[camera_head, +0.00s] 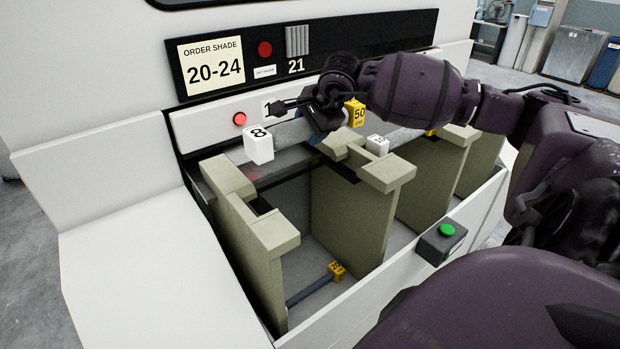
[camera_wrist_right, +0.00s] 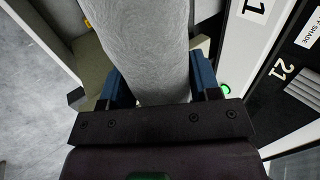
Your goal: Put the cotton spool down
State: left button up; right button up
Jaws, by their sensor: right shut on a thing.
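My right gripper (camera_head: 326,138) is shut on the cotton spool, a pale grey cylinder (camera_head: 291,132). It is above the olive-green partitions of the white machine bay, below the black panel. In the right wrist view the spool (camera_wrist_right: 140,45) runs between the blue fingers (camera_wrist_right: 160,88) and out of the top of the picture. A white block marked 8 (camera_head: 258,145) shows at the spool's left end in the head view. My gripper and wrist hide part of the spool, and I cannot tell whether it touches anything below. My left gripper is not in view.
Olive-green partitions (camera_head: 388,172) divide the bay. A dark bar with a yellow block (camera_head: 337,270) lies low between two of them. A box with a green button (camera_head: 441,241) is on the front rim. The panel's sign (camera_head: 214,71) reads 20-24. The white top at left (camera_head: 135,235) is clear.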

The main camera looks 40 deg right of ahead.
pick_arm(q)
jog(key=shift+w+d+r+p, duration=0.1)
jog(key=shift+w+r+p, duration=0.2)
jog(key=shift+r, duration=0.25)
pick_arm(e)
notch_tip(320, 180, down, 14)
jog(key=shift+f, duration=0.25)
jog(key=shift+f, duration=0.15)
jog(key=o, duration=1)
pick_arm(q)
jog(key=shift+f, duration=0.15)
